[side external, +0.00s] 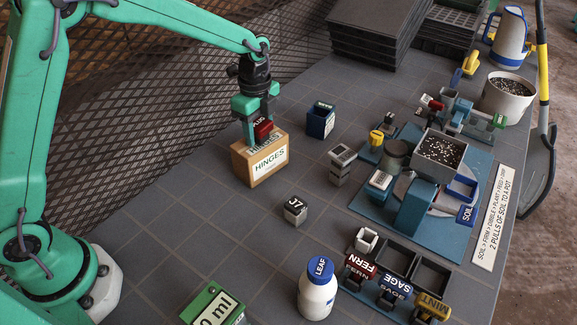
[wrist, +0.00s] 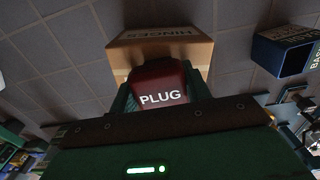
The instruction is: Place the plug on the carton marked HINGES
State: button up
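The red plug (side external: 263,129), lettered PLUG, is between the fingers of my gripper (side external: 258,125). It also shows in the wrist view (wrist: 160,84), with a green finger close against each side. The tan carton marked HINGES (side external: 265,163) stands upright on the table, directly below the plug. In the wrist view the carton (wrist: 165,44) shows behind the plug. The plug is at the carton's top; I cannot tell whether it touches or hangs just above. My fingers and the plug hide part of the carton's top.
A dark blue open box (side external: 320,121) stands right of the carton. A small grey block marked 37 (side external: 295,209) and a grey stacked block (side external: 341,164) stand nearer the middle. The soil mixer on its blue mat (side external: 362,203) is further right. A mesh screen (side external: 150,110) runs behind the carton.

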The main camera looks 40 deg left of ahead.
aim_at(258, 122)
jog(key=o, duration=0.4)
jog(key=shift+r, duration=0.15)
notch_tip(258, 122, up, 12)
dwell(0.6)
dwell(0.5)
jog(key=s+a+r+n+t, duration=0.1)
jog(key=s+a+r+n, duration=0.2)
jog(key=s+n, duration=0.3)
jog(key=s+a+r+n+t, duration=0.2)
jog(key=s+r+n, duration=0.1)
jog(key=s, duration=0.4)
jog(key=s+a+f+n+t, duration=0.1)
jog(key=s+f+n, duration=0.1)
jog(key=s+n, duration=0.2)
jog(key=s+a+f+n+t, duration=0.1)
jog(key=s+a+n, duration=0.1)
jog(key=s+n, duration=0.3)
jog(key=s, duration=0.3)
jog(key=shift+s+f+t, duration=0.3)
jog(key=shift+f, duration=0.1)
